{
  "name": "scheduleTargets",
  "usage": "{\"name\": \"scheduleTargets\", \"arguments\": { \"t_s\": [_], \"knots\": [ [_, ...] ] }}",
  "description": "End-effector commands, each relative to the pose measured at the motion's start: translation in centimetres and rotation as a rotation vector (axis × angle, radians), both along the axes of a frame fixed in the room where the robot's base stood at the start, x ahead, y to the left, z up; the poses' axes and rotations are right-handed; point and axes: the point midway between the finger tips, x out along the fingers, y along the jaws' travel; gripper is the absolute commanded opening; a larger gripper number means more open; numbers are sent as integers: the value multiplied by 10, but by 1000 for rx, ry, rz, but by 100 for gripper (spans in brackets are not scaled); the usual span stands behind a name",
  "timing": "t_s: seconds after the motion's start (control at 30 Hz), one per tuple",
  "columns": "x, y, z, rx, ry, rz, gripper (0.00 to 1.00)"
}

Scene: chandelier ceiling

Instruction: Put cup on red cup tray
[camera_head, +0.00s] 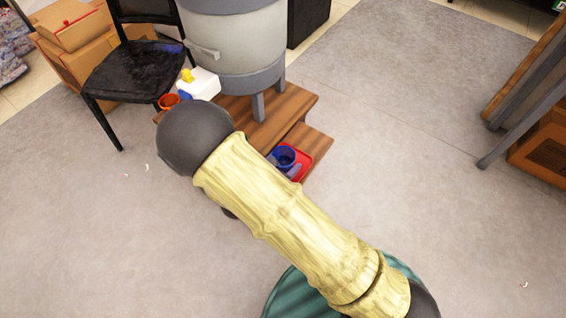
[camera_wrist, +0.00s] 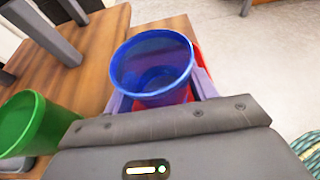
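A blue cup (camera_wrist: 152,72) stands upright between the pale purple fingers of my gripper (camera_wrist: 162,98), which sit close against it on both sides. The same cup (camera_head: 285,155) shows just past my arm in the head view. The red cup tray (camera_head: 304,164) lies on the low wooden step under and around the cup. The tray's red edge (camera_wrist: 204,62) shows to the right of the cup in the wrist view. The cup is over the tray; its base is hidden, so I cannot tell whether it touches. My arm hides part of the step.
A green cup (camera_wrist: 36,127) stands on the wood at left in the wrist view. An orange-red cup (camera_head: 168,101) and a white box-like thing (camera_head: 199,84) are farther back. A large grey drum (camera_head: 236,40) on legs and a black chair (camera_head: 132,70) stand behind.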

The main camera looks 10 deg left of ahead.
Motion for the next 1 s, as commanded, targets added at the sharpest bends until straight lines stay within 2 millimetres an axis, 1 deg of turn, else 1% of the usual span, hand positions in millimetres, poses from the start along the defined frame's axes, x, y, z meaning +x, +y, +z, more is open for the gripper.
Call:
{"name": "scheduleTargets", "arguments": {
  "t_s": [0.03, 0.07, 0.1, 0.37, 0.47, 0.57, 0.67, 1.0],
  "knots": [
    [0, 0, 0, 0, 0, 0, 68],
    [0, 0, 0, 0, 0, 0, 74],
    [0, 0, 0, 0, 0, 0, 76],
    [0, 1, 1, 0, 0, 1, 76],
    [-1, 1, 6, 1, 0, 3, 76],
    [-10, 6, 9, 2, 0, 5, 76],
    [-23, 11, 15, 1, 2, 6, 76],
    [-80, 35, 41, 1, 2, 6, 76]
  ]
}}
